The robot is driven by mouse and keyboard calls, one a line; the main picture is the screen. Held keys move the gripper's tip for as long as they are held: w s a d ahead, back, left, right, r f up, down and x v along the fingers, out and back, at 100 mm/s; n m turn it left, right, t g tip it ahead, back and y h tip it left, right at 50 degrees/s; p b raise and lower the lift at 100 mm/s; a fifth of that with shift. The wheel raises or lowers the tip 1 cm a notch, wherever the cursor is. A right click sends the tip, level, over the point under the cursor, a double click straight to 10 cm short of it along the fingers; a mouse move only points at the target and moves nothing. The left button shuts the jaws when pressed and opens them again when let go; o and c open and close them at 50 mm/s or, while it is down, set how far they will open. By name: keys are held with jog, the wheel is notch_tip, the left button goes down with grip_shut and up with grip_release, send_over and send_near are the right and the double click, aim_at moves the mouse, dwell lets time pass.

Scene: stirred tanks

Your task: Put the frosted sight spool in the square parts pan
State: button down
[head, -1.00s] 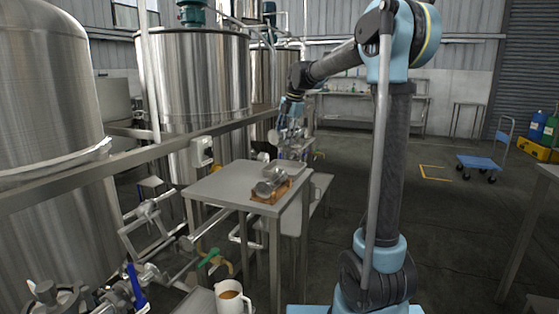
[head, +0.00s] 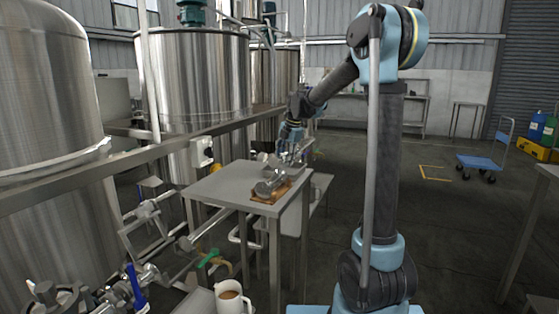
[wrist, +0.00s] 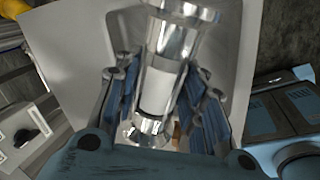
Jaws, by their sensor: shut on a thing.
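The frosted sight spool (wrist: 158,90) shows in the wrist view as a bright metal cylinder with flanged ends and a pale, cloudy middle band. My gripper (wrist: 163,100) is shut on it, a finger on each side. The square parts pan (wrist: 231,50) is a grey, round-cornered pan beneath the spool in the wrist view; the spool and fingers hide much of it. In the head view my gripper (head: 286,152) is at the far end of the steel table, over the pan (head: 292,170). I cannot tell whether the spool touches the pan floor.
A shiny metal fitting (head: 268,187) sits on a brown wooden holder (head: 273,197) near the front of the table (head: 222,185). The table's left part is clear. A rail and large tanks (head: 195,80) stand behind and left.

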jog(key=shift+f, duration=0.4)
jog(key=c, duration=1)
grip_release()
jog(key=shift+c, duration=0.2)
